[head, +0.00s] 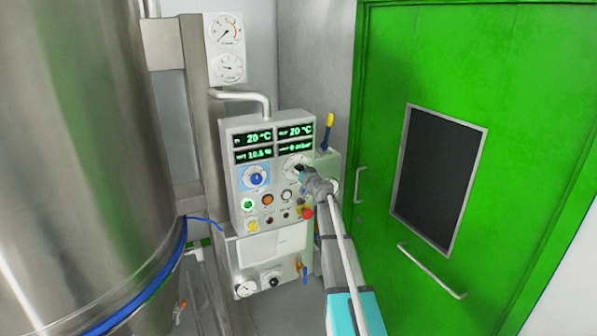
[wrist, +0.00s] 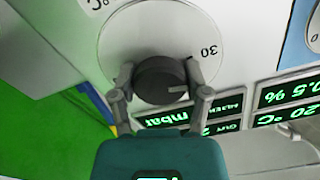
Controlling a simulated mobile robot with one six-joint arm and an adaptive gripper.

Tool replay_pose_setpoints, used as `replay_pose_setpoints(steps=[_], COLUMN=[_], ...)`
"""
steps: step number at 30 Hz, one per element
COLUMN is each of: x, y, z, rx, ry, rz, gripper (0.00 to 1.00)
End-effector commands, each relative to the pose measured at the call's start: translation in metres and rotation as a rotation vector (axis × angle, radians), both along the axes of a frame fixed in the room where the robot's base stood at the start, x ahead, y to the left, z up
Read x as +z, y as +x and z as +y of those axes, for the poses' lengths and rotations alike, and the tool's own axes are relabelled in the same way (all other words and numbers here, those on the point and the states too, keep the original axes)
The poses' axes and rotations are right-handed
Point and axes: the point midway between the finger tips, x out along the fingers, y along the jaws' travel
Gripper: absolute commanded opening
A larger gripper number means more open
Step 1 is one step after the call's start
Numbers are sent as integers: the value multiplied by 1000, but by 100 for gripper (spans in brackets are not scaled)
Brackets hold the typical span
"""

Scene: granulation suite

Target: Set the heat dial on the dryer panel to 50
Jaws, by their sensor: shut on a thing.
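The dryer panel (head: 237,190) is a pale box with green displays in the head view. My gripper (head: 303,172) is at the white-faced dial (head: 289,161) at its upper right, and partly hides it. In the wrist view, my gripper (wrist: 160,88) has one finger on each side of a round black knob (wrist: 158,76) and is shut on it. Other numbers are hidden or unreadable.
A blue dial (head: 256,177) sits left of the held knob, with buttons and lamps below. A yellow-and-blue handle (head: 328,131) stands up at the panel's right. A steel vessel (head: 80,150) fills the left; a green door (head: 500,60) is at right.

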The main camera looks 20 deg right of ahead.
Motion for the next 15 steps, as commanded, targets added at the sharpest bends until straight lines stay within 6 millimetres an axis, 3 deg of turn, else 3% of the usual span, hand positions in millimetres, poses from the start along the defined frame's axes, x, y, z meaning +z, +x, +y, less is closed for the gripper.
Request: replay_pose_setpoints(steps=[15], x=[0], y=[1], z=[1], rx=[1], ry=[464], rz=[15], gripper=[13])
